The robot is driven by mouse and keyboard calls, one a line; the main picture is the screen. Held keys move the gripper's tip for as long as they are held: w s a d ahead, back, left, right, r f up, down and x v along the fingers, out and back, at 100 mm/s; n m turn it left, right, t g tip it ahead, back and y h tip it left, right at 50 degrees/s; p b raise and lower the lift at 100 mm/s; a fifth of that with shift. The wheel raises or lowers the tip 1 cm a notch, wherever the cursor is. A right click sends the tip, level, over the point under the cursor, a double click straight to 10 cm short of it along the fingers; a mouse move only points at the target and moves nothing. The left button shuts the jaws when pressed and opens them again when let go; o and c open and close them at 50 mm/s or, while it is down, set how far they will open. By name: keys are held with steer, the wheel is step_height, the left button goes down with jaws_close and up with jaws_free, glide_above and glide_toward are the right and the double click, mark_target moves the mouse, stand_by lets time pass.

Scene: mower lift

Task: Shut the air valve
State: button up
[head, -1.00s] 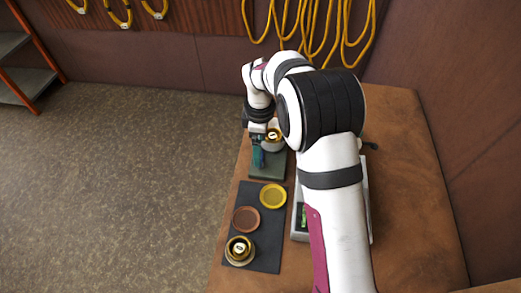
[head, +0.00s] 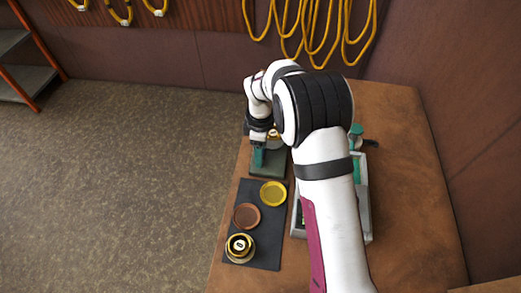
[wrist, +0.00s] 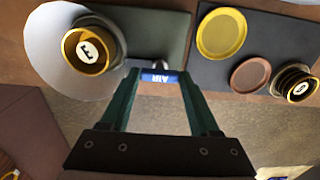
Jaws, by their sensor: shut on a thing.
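The air valve shows as a small blue lever (wrist: 159,77) marked "AIR" in the wrist view, with a grey metal fitting beside it at the edge of the dark green base plate (wrist: 165,35). My gripper (wrist: 158,82) has its two teal fingers on either side of the lever and is shut on it. In the head view, my gripper (head: 259,164) is down at the left part of the green plate (head: 270,172). There the fingers and wrist hide the lever. A white round pan (wrist: 45,48) holding a gold weight marked "E" (wrist: 90,50) stands beside the valve.
A dark mat (head: 266,222) in front holds a yellow disc (head: 273,194), a brown disc (head: 247,216) and a gold weight (head: 240,248). A grey device (head: 300,222) lies right of the mat, partly hidden by my arm. The table's left edge is close to my gripper.

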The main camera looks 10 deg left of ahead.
steer(key=shift+m, duration=0.3)
steer(key=shift+c, duration=0.2)
steer(key=m, duration=0.3)
steer(key=shift+m, duration=0.4)
steer(key=m, duration=0.9)
steer(key=shift+m, duration=2.2)
steer(key=o, duration=1.4)
steer(key=shift+c, duration=0.2)
step_height(320, 180, up, 16)
